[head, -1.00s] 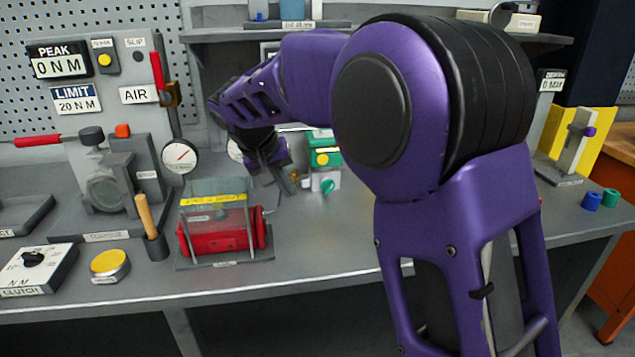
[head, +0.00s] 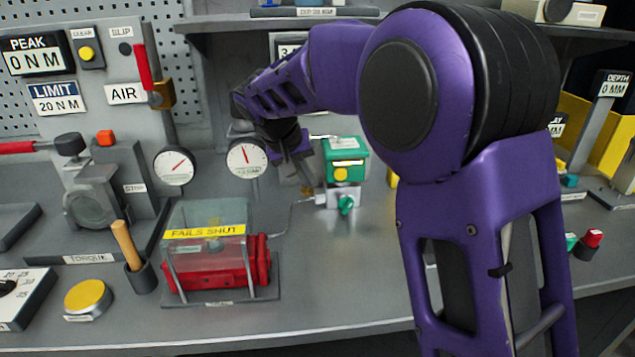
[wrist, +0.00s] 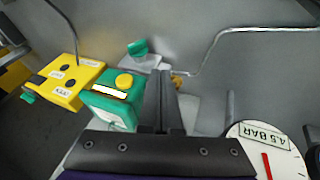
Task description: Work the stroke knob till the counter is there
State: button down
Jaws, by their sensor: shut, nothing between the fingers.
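My gripper (head: 306,182) is shut and empty, reaching down at the back of the bench just left of a green-topped unit (head: 345,150). In the wrist view the closed dark fingers (wrist: 168,80) are beside a small brass fitting (wrist: 181,83); I cannot tell whether they touch it. The unit has a yellow button (head: 341,174) and a blank white strip, and a green knob (head: 346,204) sits on its front foot. No label reading stroke is legible, so I cannot tell which knob it is. A white number display (head: 287,46), maybe the counter, is mostly hidden behind my arm.
The red actuator (head: 210,265) under a "FAILS SHUT" cover stands in front, with a thin pipe running to the green unit. A round gauge (head: 247,158) is close left of my gripper. A yellow block (wrist: 72,80) is beside the unit. The bench front right of the actuator is clear.

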aim_at(347, 206)
jog(key=b+x, duration=0.1)
jog(key=x, duration=0.6)
jog(key=shift+d+f, duration=0.1)
jog(key=shift+f, duration=0.2)
jog(key=d+f, duration=0.1)
jog(key=w+d+f, duration=0.1)
jog(key=shift+d, duration=0.4)
jog(key=shift+d+f, duration=0.2)
jog(key=shift+d, duration=0.2)
